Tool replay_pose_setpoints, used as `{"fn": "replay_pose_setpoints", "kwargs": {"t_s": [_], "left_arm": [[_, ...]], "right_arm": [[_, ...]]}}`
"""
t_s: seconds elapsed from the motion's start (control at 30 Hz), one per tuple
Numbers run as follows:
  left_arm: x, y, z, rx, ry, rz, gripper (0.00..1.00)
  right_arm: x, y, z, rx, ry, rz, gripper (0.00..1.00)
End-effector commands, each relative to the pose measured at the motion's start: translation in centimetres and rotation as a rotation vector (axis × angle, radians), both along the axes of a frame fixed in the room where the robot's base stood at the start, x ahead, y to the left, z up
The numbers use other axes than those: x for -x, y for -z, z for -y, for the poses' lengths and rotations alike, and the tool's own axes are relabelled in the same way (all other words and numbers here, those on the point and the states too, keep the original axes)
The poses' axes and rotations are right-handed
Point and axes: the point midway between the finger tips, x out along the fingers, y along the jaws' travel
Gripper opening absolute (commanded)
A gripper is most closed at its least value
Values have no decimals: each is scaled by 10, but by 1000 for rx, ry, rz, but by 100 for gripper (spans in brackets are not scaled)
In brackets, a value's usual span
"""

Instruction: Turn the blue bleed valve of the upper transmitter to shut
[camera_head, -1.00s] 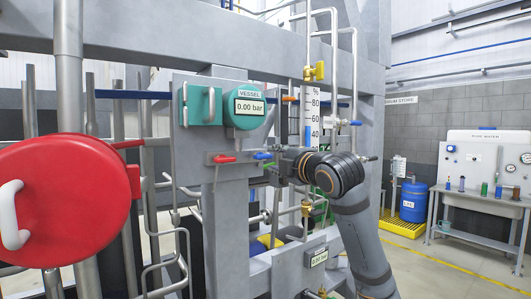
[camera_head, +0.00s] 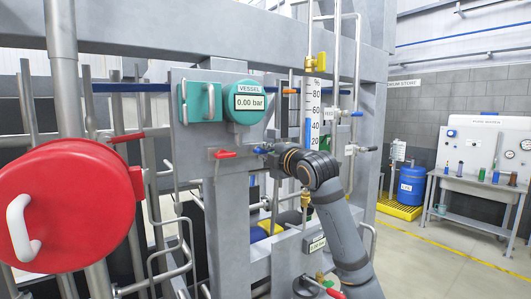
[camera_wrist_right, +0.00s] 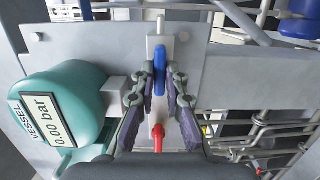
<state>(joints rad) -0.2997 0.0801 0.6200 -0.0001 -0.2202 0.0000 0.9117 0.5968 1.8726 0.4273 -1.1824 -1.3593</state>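The upper transmitter (camera_head: 244,88) is a teal round housing labelled VESSEL, reading 0.00 bar, on a grey plate; it also shows at the left of the wrist view (camera_wrist_right: 75,90). The blue bleed valve handle (camera_head: 260,150) sits below it, beside a red handle (camera_head: 225,154). In the wrist view the blue handle (camera_wrist_right: 160,78) stands between the fingertips of my right gripper (camera_wrist_right: 160,72), with narrow gaps on its sides; the red handle (camera_wrist_right: 158,138) lies lower between the fingers. My right gripper looks open around the blue handle. My left gripper is out of view.
A large red disc with a white grip (camera_head: 62,205) stands close at the left. Pipes and a level gauge (camera_head: 312,115) are behind and right of my right arm. A blue drum (camera_head: 411,186) and a bench (camera_head: 475,182) stand further right, with free floor before them.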

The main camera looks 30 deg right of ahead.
Motion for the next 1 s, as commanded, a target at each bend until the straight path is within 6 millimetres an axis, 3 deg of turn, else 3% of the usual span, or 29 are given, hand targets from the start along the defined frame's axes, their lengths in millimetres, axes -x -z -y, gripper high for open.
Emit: {"fn": "replay_pose_setpoints", "kwargs": {"t_s": [0.27,0.53,0.87,1.0], "left_arm": [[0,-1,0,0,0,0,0],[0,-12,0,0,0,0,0],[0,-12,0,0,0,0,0],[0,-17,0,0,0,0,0]], "right_arm": [[0,0,0,-14,0,-3,0],[0,-2,1,-365,1,-33,0],[0,-1,1,-421,1,-37,0],[0,-2,1,-636,1,-55,0]]}}
